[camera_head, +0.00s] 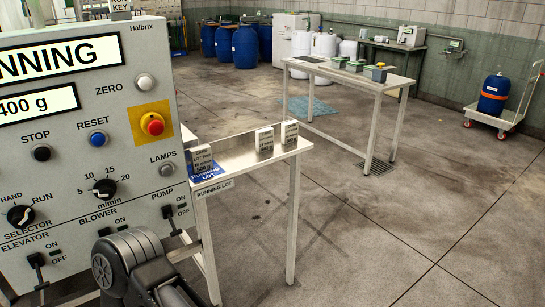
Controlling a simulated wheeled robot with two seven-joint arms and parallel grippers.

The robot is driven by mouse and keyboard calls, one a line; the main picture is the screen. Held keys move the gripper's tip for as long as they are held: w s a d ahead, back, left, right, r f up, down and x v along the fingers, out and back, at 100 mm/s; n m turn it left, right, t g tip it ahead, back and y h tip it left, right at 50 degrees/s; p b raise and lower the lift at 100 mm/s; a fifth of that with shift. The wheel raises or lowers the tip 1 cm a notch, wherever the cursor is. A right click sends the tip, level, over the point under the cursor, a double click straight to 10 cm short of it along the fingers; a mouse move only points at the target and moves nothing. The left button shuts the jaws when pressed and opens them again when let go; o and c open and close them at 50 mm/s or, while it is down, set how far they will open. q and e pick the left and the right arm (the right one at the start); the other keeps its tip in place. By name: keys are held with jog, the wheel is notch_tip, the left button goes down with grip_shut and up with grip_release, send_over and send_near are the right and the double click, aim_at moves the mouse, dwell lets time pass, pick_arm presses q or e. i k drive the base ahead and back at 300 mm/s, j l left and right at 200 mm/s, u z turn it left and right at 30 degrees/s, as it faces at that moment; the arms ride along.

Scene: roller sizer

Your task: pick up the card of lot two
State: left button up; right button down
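A grey card block (202,161) stands upright on the blue "RUNNING LOT" mat (208,174), at the left end of a narrow steel table (235,147). Its small print seems to read "LOT TWO", with a weight in grams below. Two similar upright cards, a middle one (264,141) and a far one (290,133), stand further along the table; their print is too small to read. A dark link of my own arm shows at the bottom, in front of the panel. No gripper fingers are visible, and no card is held.
A large grey control panel (60,165) with knobs, switches and a red emergency stop (152,124) fills the left, close to the card table. A second table (345,77) with small boxes stands behind. Blue drums (245,46) and a trolley (490,118) are farther back. Floor at right is clear.

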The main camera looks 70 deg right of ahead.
aim_at(201, 157)
jog(key=z, duration=1.85)
jog(key=i+l, duration=0.15)
jog(key=l, duration=0.2)
jog(key=i+l, duration=0.1)
jog(key=l, duration=0.25)
jog(key=i+l, duration=0.15)
jog(key=l, duration=0.2)
jog(key=i+l, duration=0.15)
jog(key=l, duration=0.2)
jog(key=i+l, duration=0.15)
jog(key=l, duration=0.25)
jog(key=i+l+u, duration=0.1)
jog(key=l, duration=0.25)
jog(key=i+l, duration=0.15)
jog(key=l, duration=0.2)
jog(key=i+l, duration=0.1)
jog(key=l, duration=0.25)
